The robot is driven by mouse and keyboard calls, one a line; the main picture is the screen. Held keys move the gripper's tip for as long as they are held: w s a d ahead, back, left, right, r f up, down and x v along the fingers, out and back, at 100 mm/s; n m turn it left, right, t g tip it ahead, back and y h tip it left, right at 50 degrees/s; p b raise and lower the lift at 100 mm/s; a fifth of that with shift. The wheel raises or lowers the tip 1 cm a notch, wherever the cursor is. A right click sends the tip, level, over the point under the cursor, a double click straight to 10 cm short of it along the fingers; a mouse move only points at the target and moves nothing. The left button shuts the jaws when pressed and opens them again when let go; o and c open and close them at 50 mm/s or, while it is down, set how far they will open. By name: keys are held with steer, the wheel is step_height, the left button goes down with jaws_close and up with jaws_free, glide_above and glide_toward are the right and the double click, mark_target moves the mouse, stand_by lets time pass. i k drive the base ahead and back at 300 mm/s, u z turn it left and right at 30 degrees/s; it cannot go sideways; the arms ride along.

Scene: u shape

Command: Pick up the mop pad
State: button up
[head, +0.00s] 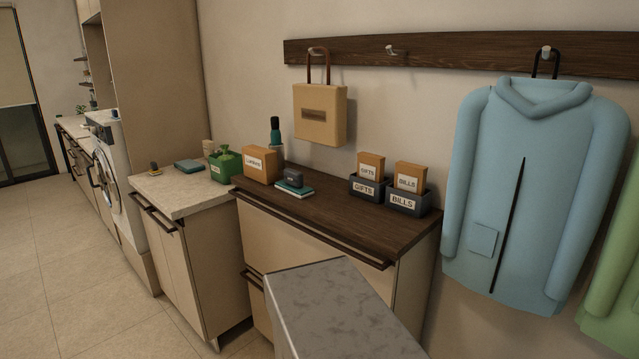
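No thing in view is clearly marked as the mop pad. A flat teal pad (188,166) lies on the light stone counter, near the wall and left of a green container. A second flat teal and white item (294,191) lies on the dark wood counter with a small dark grey block (293,178) resting on it. I cannot tell which of the two is the mop pad. My gripper is not in view.
On the counters stand a green container (225,167), an orange-brown labelled box (260,164), a dark bottle (275,131), and gifts (367,188) and bills (409,202) holders. A bag (320,114) and blue coat (527,190) hang at right. Floor (85,285) is clear at left.

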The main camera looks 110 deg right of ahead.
mark_target(293, 184)
steer(key=u, duration=0.15)
steer(key=k, duration=0.65)
steer(key=z, duration=1.8)
steer(key=i, duration=1)
steer(key=k, duration=0.3)
steer(key=z, duration=0.1)
